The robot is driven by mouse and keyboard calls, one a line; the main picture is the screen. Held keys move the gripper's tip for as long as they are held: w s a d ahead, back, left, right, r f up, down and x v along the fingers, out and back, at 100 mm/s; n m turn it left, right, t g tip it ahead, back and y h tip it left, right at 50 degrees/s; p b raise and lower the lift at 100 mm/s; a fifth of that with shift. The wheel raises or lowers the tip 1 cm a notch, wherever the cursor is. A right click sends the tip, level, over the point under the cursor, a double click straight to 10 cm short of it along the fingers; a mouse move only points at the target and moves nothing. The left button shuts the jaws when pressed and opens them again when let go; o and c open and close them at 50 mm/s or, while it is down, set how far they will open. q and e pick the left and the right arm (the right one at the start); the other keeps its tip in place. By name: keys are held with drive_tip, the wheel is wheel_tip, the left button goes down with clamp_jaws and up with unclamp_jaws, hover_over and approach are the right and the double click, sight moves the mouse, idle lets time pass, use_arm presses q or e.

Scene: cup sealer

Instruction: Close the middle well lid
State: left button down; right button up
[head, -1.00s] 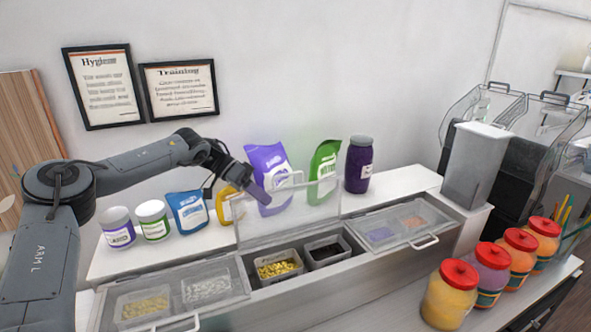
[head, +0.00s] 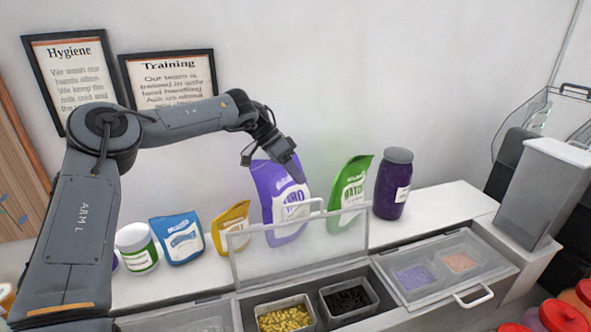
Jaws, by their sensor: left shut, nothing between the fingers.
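The middle well lid (head: 255,262) is a clear panel standing open, nearly upright, at the back of its well. Its pale handle (head: 290,209) runs along the top edge. Below it the uncovered middle well holds a tub of yellow pieces (head: 285,318) and a tub of dark pieces (head: 348,299). My left gripper (head: 297,178) is shut and empty, above the lid's top edge and in front of the purple bag in the picture. It looks apart from the lid, though the depth gap is hard to judge. My right gripper is out of view.
The right well lid (head: 436,267) lies closed. Behind the wells, a white shelf (head: 430,222) carries a purple bag (head: 267,190), a green bag (head: 352,190), a dark purple jar (head: 391,190) and smaller packages. A tall grey container (head: 540,190) stands at right.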

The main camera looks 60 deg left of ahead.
use_arm(q)
drive_tip(key=p+x, duration=0.1)
drive_tip(key=x, duration=0.6)
drive_tip(key=shift+p, duration=0.3)
drive_tip(key=shift+d, duration=0.1)
